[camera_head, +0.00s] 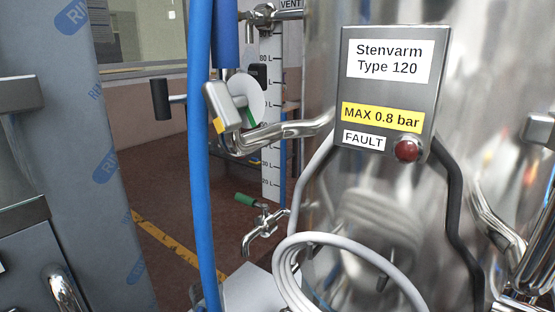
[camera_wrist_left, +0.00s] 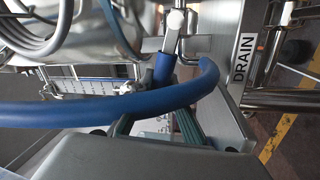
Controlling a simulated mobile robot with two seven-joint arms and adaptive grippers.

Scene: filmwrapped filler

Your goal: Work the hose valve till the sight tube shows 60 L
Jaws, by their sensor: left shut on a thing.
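The valve lever (camera_head: 226,35) is a blue sleeve on a steel rod at the upper left of the head view. The same blue sleeve (camera_wrist_left: 164,67) shows in the left wrist view, between the teal-padded fingers of my left gripper (camera_wrist_left: 158,120), which appears shut on it. The blue hose (camera_head: 201,160) hangs beside the lever; the hose (camera_wrist_left: 90,112) crosses in front of the fingers and partly hides the grip. The sight tube scale (camera_head: 271,165) stands behind, marked in litres. A white disc (camera_head: 252,99) partly covers it, and I cannot read the liquid level. My right gripper is out of view.
The steel tank (camera_head: 360,210) carries a control box (camera_head: 388,95) with a red fault lamp (camera_head: 407,149). A green-handled tap (camera_head: 262,225) and a coiled white hose (camera_head: 290,262) sit below. A wrapped grey column (camera_head: 80,160) stands left. A DRAIN plate (camera_wrist_left: 242,60) is right of the gripper.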

